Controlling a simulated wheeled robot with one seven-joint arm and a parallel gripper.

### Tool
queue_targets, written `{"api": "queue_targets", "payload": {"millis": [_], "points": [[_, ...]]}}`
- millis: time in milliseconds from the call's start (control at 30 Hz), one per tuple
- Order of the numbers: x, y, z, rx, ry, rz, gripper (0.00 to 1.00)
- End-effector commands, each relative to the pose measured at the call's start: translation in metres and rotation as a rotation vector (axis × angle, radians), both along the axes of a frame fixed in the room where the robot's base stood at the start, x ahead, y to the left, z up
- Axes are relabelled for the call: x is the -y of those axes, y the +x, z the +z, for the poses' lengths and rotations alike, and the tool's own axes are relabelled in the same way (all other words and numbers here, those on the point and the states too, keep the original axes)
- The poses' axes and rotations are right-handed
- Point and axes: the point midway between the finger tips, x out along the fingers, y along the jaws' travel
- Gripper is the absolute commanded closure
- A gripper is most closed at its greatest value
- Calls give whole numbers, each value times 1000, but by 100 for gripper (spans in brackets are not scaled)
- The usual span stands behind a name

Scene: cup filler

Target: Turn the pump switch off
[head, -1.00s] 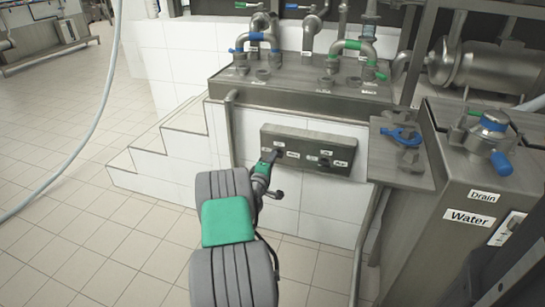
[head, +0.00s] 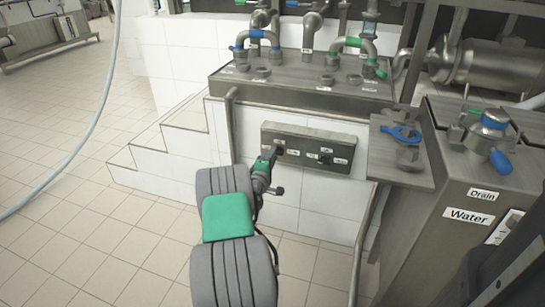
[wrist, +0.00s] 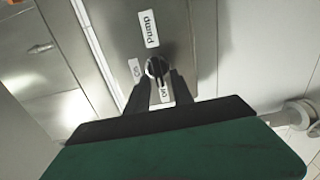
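The pump switch (wrist: 157,67) is a dark round knob on a grey metal panel (head: 337,158). In the wrist view its "Pump" label (wrist: 149,28) is above it, the "On" label (wrist: 135,70) to its left and the "Off" label (wrist: 164,90) below it. My gripper (wrist: 161,79) has one dark finger on each side of the knob, with the tips close against it; they look shut on it. In the head view my gripper (head: 274,151) is at the panel's left knob and hides most of it. The knob's exact pointing direction is hard to tell.
A second knob (head: 325,158) is on the panel's right half. A metal shelf with a blue-handled valve (head: 402,133) juts out to the right, beside the "Water" cabinet (head: 450,190). White tiled steps (head: 165,150) rise at the left. The tiled floor at the left is open.

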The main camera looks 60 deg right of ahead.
Motion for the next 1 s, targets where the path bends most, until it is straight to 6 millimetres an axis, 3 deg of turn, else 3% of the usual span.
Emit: {"api": "queue_targets", "payload": {"millis": [333, 700, 1000], "points": [[-5, -1, 1, 0, 0, 0, 67], [-70, -10, 1, -1, 1, 2, 67], [-77, -12, 0, 1, -1, 0, 67]]}}
